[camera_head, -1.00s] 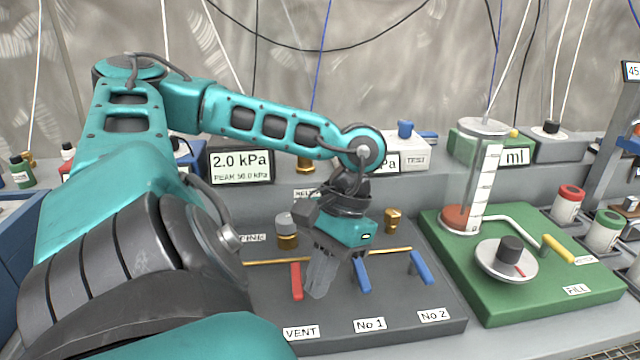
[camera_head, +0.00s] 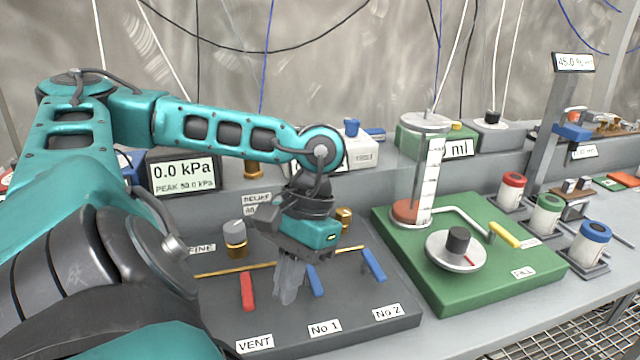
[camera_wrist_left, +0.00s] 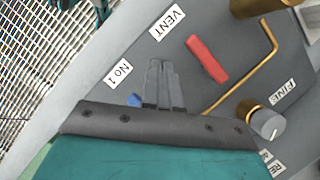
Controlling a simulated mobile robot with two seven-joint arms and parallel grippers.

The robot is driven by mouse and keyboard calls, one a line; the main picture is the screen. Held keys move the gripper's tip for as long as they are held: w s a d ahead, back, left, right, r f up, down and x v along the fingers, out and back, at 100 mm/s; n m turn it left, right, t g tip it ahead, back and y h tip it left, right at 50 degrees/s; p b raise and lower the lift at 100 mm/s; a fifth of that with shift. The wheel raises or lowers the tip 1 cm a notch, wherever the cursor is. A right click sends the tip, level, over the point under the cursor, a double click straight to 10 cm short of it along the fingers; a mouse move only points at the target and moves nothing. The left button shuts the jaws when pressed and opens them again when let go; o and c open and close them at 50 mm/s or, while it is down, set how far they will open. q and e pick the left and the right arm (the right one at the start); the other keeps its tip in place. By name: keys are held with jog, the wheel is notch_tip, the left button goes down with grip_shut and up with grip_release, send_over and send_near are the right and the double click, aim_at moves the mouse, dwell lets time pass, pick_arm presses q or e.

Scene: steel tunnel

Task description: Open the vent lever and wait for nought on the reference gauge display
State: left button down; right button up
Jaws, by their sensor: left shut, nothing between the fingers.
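The red vent lever (camera_head: 247,291) lies on the dark manifold panel (camera_head: 215,322), behind the VENT label. It also shows in the left wrist view (camera_wrist_left: 207,59), lying slantwise beside the brass pipe. The gauge display (camera_head: 182,176) at the left reads 0.0 kPa, with PEAK 50.0 kPa below. My left gripper (camera_head: 286,297) is shut and empty, between the red lever and the blue No 1 lever (camera_head: 316,281), apart from the red lever. In the left wrist view its fingertips (camera_wrist_left: 158,64) are together. The No 1 lever is mostly hidden there. My right gripper is out of view.
The blue No 2 lever (camera_head: 373,265) is on the panel's right. A green base (camera_head: 465,287) with a clear cylinder, dial and yellow handle stands to the right. Red, green and blue-capped containers (camera_head: 547,214) stand beyond it. A floor grating lies at lower right.

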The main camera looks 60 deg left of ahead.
pick_arm(q)
jog(key=w+r, duration=0.1)
jog(key=w+r+p, duration=0.1)
jog(key=w+r, duration=0.1)
jog(key=shift+w+d, duration=0.1)
jog(key=shift+d, duration=0.25)
jog(key=p+v, duration=0.3)
jog(key=v, duration=0.3)
jog(key=shift+s+d+r, duration=0.25)
jog(key=shift+d+r, duration=0.1)
jog(key=shift+d, duration=0.35)
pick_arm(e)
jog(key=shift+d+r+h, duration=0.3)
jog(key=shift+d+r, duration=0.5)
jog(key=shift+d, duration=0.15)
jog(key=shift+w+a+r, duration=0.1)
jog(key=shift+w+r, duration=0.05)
